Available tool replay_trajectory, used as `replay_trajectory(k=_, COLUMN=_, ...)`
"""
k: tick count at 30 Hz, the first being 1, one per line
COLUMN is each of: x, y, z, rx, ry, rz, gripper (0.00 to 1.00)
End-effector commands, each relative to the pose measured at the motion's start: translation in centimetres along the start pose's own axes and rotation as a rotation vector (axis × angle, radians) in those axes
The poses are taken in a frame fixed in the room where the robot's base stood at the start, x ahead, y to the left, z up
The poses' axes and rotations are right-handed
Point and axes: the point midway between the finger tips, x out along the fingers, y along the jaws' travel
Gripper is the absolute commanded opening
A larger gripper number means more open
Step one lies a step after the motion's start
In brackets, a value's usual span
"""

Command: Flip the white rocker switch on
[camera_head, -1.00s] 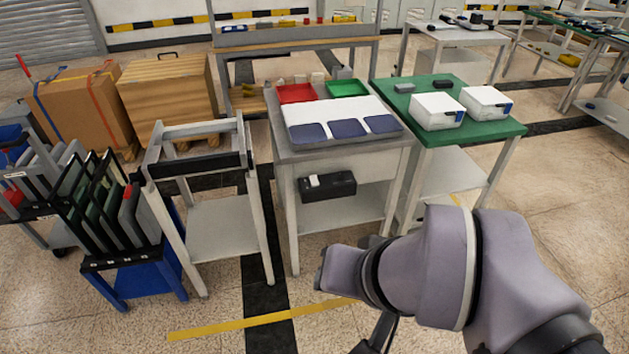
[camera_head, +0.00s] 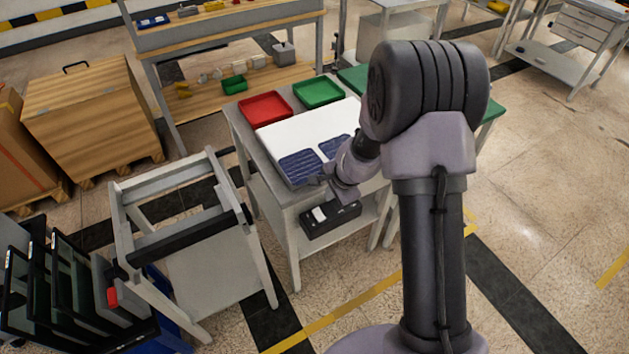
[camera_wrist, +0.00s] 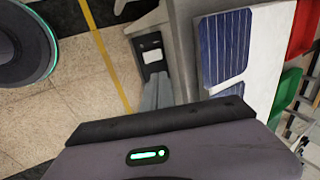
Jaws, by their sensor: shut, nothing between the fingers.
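The white rocker switch (camera_head: 319,214) sits on the top left part of a black box (camera_head: 345,215) on the lower shelf of the grey table. In the wrist view the white rocker (camera_wrist: 152,55) shows on the dark box (camera_wrist: 155,70), just beyond my fingertips. My gripper (camera_head: 318,181) is shut and empty, at the table's front edge and above the box in the head view. In the wrist view my closed grey fingers (camera_wrist: 158,78) point toward the box. They look apart from the rocker, but the exact gap is unclear. Which way the rocker is tilted is too small to tell.
The grey table's top (camera_head: 245,135) overhangs the shelf and carries a white board with blue panels (camera_head: 299,167), a red tray (camera_head: 265,108) and a green tray (camera_head: 318,92). A grey frame stand (camera_head: 230,268) is at left. Floor in front is clear.

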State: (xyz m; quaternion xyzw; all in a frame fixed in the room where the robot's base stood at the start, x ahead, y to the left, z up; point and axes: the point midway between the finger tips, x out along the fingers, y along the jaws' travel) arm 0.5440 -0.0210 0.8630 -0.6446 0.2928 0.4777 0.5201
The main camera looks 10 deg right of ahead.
Motion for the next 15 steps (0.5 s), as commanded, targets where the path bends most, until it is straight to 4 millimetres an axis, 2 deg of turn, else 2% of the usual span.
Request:
replay_trajectory(k=10, x=0.5, y=0.2, z=0.0, rx=0.004, ry=0.000, rz=0.003, gripper=0.00)
replay_trajectory(k=15, x=3.1, y=0.3, z=0.1, rx=0.004, ry=-0.002, rz=0.004, gripper=0.00)
